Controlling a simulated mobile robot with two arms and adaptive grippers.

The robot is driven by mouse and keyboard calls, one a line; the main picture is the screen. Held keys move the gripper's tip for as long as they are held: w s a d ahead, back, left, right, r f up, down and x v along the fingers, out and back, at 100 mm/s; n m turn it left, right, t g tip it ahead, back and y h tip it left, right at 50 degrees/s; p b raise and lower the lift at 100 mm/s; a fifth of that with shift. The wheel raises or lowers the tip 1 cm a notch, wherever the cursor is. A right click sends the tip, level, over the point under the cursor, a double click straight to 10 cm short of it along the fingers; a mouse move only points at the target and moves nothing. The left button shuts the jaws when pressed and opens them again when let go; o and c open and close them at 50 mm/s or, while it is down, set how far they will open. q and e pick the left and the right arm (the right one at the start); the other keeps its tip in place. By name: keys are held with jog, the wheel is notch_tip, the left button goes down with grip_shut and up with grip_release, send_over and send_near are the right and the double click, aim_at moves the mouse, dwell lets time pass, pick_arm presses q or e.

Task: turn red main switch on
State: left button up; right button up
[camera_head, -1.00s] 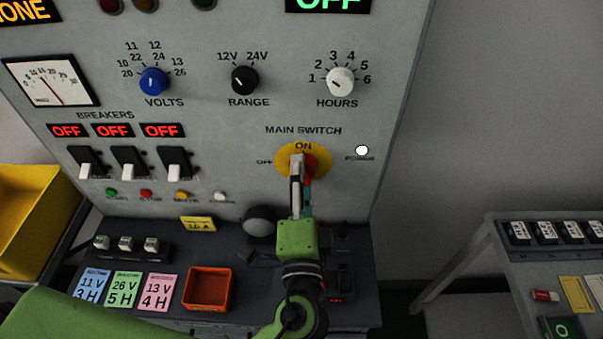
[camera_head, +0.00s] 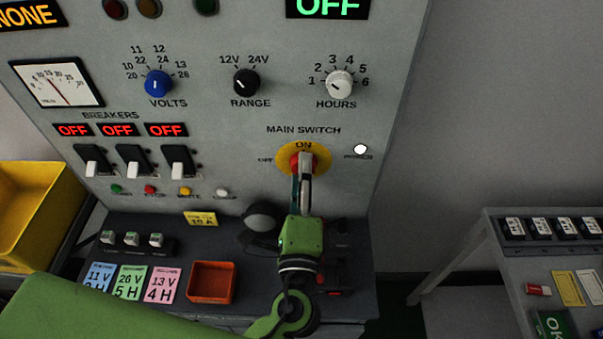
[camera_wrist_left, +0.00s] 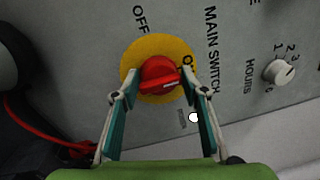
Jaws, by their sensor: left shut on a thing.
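The red main switch (camera_head: 297,160) is a round knob on a yellow disc (camera_head: 322,157) low on the grey panel, with OFF printed to its left and ON above. My left gripper (camera_head: 305,168) reaches up to it from below and partly covers it. In the left wrist view the red knob (camera_wrist_left: 158,74) lies between the two fingertips (camera_wrist_left: 160,88), which are shut on it. Its raised grip with a white mark points roughly toward the ON side there; the exact angle is hard to tell. The big display (camera_head: 328,7) reads OFF. My right gripper is not in view.
The panel also holds a blue volts knob (camera_head: 158,83), a black range knob (camera_head: 246,82), a white hours knob (camera_head: 339,83) and breakers (camera_head: 134,161) under OFF displays. An orange tray (camera_head: 211,283) stands on the ledge below. A side table (camera_head: 500,260) stands at right.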

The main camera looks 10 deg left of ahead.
pick_arm(q)
jog(key=shift+f, duration=0.3)
jog(key=o, duration=0.9)
jog(key=shift+w, duration=0.1)
jog(key=shift+r, duration=0.1)
jog(key=v, duration=1.2)
